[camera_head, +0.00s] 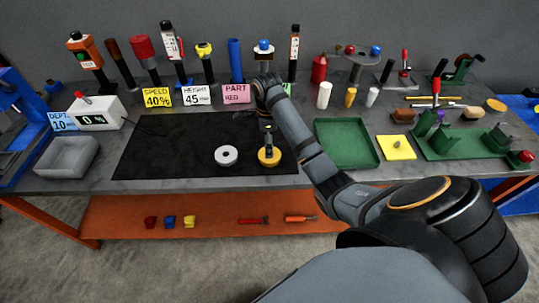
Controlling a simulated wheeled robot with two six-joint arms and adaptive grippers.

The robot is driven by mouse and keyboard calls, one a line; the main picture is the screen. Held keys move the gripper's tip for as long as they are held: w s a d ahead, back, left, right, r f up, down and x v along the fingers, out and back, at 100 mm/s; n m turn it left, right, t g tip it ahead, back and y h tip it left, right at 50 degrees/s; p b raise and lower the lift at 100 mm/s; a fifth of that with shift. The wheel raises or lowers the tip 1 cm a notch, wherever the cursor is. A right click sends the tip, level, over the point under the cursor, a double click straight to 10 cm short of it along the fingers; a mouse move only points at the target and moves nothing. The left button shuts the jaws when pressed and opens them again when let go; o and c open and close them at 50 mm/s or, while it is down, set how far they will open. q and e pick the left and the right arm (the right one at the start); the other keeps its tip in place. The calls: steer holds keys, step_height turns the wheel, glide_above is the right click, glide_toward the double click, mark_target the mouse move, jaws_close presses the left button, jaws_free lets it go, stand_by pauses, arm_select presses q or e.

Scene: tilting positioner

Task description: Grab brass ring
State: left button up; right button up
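The brass ring (268,160) is a yellow-gold disc-like piece on the black mat (180,150), near the mat's right side. My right gripper (269,150) points straight down, with its fingertips at the top of the brass ring. The gripper is small here and partly hides the ring's middle, so I cannot tell whether the fingers are apart or closed on it. My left gripper is not in view.
A green tray (371,163) and a yellow pad (397,157) lie right of the mat. A grey bin (66,171) and a display box (94,125) stand at the left. Label cards and upright tools line the back. The mat's left part is clear.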

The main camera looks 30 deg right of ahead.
steer(key=shift+s+d+f+b, duration=0.1)
steer(key=shift+s+f+b, duration=0.05)
steer(key=shift+f+b, duration=0.35)
steer(key=shift+s+f+b, duration=0.1)
steer(key=shift+f+b, duration=0.2)
steer(key=shift+f, duration=0.3)
steer(key=shift+s+f+p, duration=0.2)
steer(key=shift+f+p, duration=0.5)
steer(key=shift+f, duration=0.2)
steer(key=shift+d+f, duration=0.1)
steer(key=shift+f, duration=0.4)
steer(key=shift+c, duration=0.4)
steer(key=shift+w+r, duration=0.1)
steer(key=c, duration=1.8)
steer(key=shift+r, duration=0.15)
